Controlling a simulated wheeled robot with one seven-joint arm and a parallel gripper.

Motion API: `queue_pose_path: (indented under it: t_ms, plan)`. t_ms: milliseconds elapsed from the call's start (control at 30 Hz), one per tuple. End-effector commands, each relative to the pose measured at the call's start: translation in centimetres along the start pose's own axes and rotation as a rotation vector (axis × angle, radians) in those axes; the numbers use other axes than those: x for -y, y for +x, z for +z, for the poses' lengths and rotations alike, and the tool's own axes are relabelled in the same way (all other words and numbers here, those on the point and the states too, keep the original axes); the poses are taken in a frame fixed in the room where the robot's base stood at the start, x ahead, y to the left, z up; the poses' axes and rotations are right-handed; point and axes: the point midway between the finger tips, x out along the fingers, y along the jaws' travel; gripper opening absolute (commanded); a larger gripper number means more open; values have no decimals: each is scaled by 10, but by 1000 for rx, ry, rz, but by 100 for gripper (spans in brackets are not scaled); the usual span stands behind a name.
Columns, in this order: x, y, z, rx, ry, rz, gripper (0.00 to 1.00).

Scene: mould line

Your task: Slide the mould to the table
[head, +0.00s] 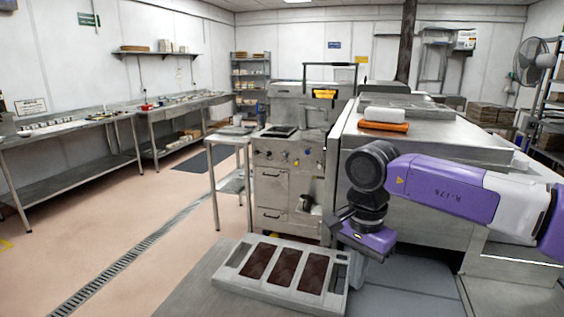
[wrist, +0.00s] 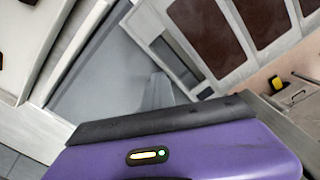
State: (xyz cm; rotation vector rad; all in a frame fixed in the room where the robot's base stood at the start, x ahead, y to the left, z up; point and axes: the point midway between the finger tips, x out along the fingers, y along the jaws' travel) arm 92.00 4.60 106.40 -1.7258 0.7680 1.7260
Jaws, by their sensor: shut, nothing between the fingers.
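The mould (head: 275,292) is a pale grey frame with three brown-filled cavities and narrower openings at its ends. It lies flat at the bottom middle of the head view. In the wrist view the mould (wrist: 180,45) shows at the top right, cut off by the picture edge. My gripper (head: 338,218) is shut and empty, above the mould's right end in the picture. In the wrist view my gripper's dark fingers (wrist: 165,118) show as a bar along the purple body, apart from the mould as far as I can tell. The mould's underside is hidden.
A steel machine with drawers (head: 285,180) stands behind the mould, beside a large steel cabinet (head: 420,145). A small steel table (head: 226,140) stands to its left. Long steel benches (head: 70,125) line the left wall.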

Motion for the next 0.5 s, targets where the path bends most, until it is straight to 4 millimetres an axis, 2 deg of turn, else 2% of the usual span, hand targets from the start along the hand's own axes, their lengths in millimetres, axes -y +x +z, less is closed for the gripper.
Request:
queue_pose_path:
  t_ms: [500]
  plan:
    - [21,0,12,1,0,-1,0]
